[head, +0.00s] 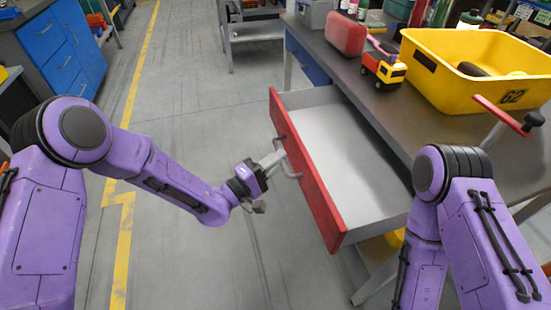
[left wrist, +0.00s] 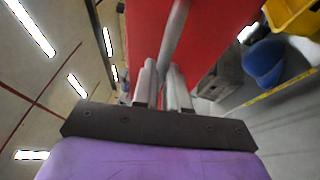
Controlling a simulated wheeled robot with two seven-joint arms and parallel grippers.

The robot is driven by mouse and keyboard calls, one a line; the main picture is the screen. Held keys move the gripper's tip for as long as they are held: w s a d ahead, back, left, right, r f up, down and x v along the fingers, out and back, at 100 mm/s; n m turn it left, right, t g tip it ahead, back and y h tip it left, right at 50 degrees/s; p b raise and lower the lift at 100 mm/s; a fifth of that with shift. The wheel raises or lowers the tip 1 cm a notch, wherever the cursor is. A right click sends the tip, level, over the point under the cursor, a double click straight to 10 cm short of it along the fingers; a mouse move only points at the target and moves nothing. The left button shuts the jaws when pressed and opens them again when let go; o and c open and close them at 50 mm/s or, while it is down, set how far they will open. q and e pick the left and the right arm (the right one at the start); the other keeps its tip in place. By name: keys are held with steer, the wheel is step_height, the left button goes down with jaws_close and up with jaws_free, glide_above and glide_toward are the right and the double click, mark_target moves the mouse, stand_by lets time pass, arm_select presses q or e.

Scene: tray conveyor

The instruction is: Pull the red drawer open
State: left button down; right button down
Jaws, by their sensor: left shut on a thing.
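The red drawer (head: 307,180) stands pulled out from under the workbench, and its pale, empty inside shows. Its red front (left wrist: 145,35) fills the upper middle of the left wrist view. A grey bar handle (head: 290,166) is on the front, and it also shows in the left wrist view (left wrist: 176,35). My left gripper (head: 275,160) is at the handle, its fingers (left wrist: 163,85) shut on the bar. My right arm is bent at the right of the head view, and its gripper is out of view.
The workbench (head: 400,120) carries a red case (head: 346,34), a toy truck (head: 383,69) and a yellow bin (head: 470,85). A blue drawer (head: 307,62) is beyond the red one. A blue cabinet (head: 62,45) stands far left. The floor left of the drawer is clear.

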arm_select(q)
steer(key=c, duration=1.2)
jaws_free()
steer(key=b+v, duration=0.1)
steer(key=v, duration=0.9)
steer(key=shift+s+a+f, duration=0.1)
steer(key=shift+a, duration=0.15)
